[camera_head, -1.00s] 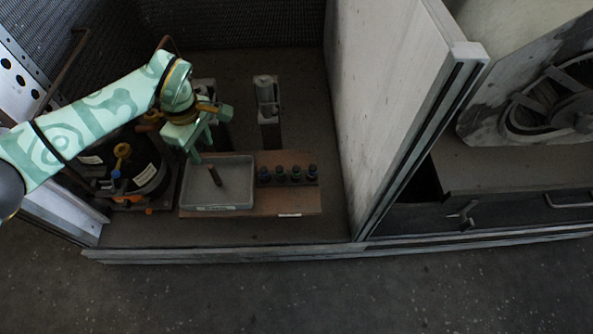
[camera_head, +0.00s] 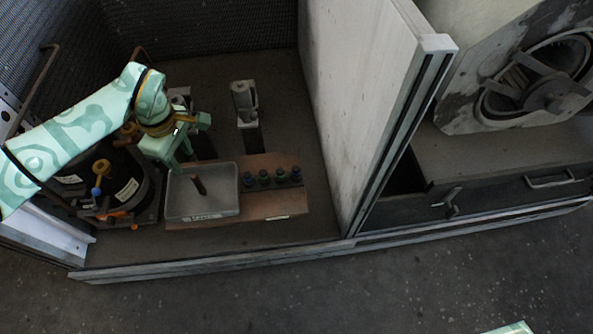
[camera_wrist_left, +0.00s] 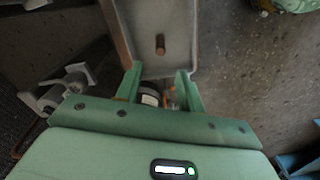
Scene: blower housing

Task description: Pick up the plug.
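The plug (camera_head: 199,185) is a small brown cylinder standing, slightly tilted in the picture, in a shallow grey tray (camera_head: 203,215). In the left wrist view the plug (camera_wrist_left: 160,44) shows inside the tray (camera_wrist_left: 146,12), beyond the fingertips. My left gripper (camera_head: 181,160) is above the tray's far left part, up and left of the plug in the head view. In the left wrist view my left gripper (camera_wrist_left: 159,71) has its fingers spread, with nothing between them touching either finger. My right gripper is not in view.
A row of several dark knobs (camera_head: 264,178) stands right of the tray on a brown board (camera_head: 258,212). Dark round machinery (camera_head: 123,186) stands left of it. A grey upright fitting (camera_head: 244,104) stands behind. A pale partition wall (camera_head: 355,90) closes the right side.

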